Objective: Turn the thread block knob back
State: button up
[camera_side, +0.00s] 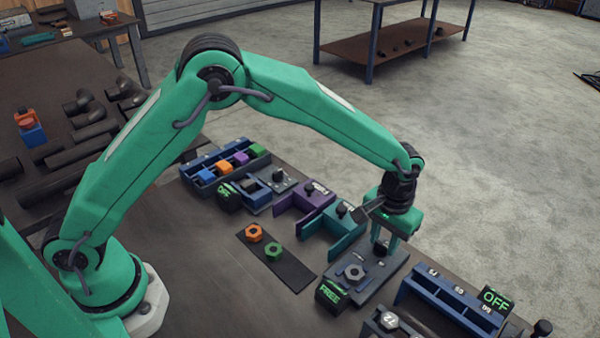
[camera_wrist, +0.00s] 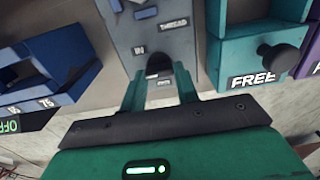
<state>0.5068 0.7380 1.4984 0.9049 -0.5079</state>
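The thread block (camera_side: 366,281) is a grey plate with a ringed hex fitting, lying on the bench below my gripper in the side view. In the wrist view the block (camera_wrist: 153,25) carries the labels THREAD and IN. Its dark knob (camera_side: 380,249) stands at the block's far end in the side view. My gripper (camera_side: 383,235) points down just above this knob. In the wrist view my gripper (camera_wrist: 160,72) has its two green fingers apart, with the dark knob (camera_wrist: 158,68) seen between them. A gap seems to show beside the knob; contact is not visible.
A teal block labelled FREE (camera_wrist: 255,45) and a purple block (camera_side: 308,198) stand beside the thread block. A blue rack (camera_side: 447,300) with an OFF sign is on the other side. A dark strip (camera_side: 277,257) holds an orange and a green nut.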

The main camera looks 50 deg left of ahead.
jog(key=shift+c, duration=1.4)
jog(key=shift+n, duration=0.5)
jog(key=n, duration=0.3)
jog(key=shift+a+n, duration=0.1)
jog(key=shift+n, duration=0.2)
jog(key=n, duration=0.5)
jog(key=o, duration=1)
jog(key=shift+r, duration=0.1)
